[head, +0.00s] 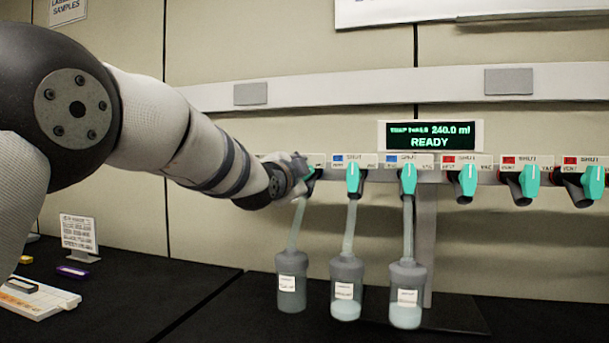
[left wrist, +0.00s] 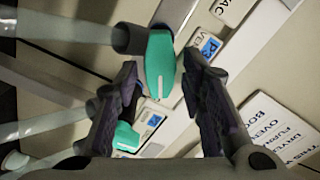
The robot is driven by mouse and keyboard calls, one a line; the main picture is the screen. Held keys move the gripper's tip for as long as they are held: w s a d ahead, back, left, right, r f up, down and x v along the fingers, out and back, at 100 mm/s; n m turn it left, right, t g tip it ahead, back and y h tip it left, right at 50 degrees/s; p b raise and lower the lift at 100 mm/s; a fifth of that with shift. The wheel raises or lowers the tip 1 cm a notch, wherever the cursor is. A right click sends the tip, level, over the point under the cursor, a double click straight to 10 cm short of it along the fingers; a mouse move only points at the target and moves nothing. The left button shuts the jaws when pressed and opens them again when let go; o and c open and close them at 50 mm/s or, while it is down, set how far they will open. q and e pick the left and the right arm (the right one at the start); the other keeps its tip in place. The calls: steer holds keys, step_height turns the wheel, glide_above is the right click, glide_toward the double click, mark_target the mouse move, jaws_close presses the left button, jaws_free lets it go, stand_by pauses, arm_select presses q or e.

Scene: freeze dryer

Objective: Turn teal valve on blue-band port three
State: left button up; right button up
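Teal valve handles sit in a row on a manifold in the head view. Three ports carry blue tags: a partly hidden left valve (head: 311,184), a middle valve (head: 353,179) and a right valve (head: 408,179). The middle and right handles hang about upright. My left gripper (head: 300,168) is at the left one and covers part of it. In the left wrist view my left gripper (left wrist: 162,70) is open, with its fingers either side of a teal handle (left wrist: 160,66), and gaps show on both sides. A blue tag (left wrist: 210,45) is beside it. My right gripper is not in view.
Three bottles (head: 292,291) hang by tubes below the blue-tagged ports. Red-tagged ports with tilted teal valves (head: 467,180) continue right. A display (head: 430,135) above reads READY. Neighbouring teal handles (left wrist: 127,137) are close by in the wrist view.

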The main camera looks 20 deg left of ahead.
arm_select(q)
steer(key=shift+s, duration=0.25)
steer(key=shift+c, duration=1)
jaws_close()
steer(key=shift+r, duration=0.1)
steer(key=n, duration=0.5)
steer(key=shift+a+r+n, duration=0.1)
steer(key=shift+r+n, duration=0.05)
steer(key=shift+n, duration=0.25)
steer(key=n, duration=0.6)
steer(key=shift+a, duration=0.15)
steer(key=n, duration=0.6)
steer(key=shift+a+n, duration=0.2)
steer(key=shift+n, duration=0.1)
steer(key=n, duration=0.5)
steer(key=shift+n, duration=0.4)
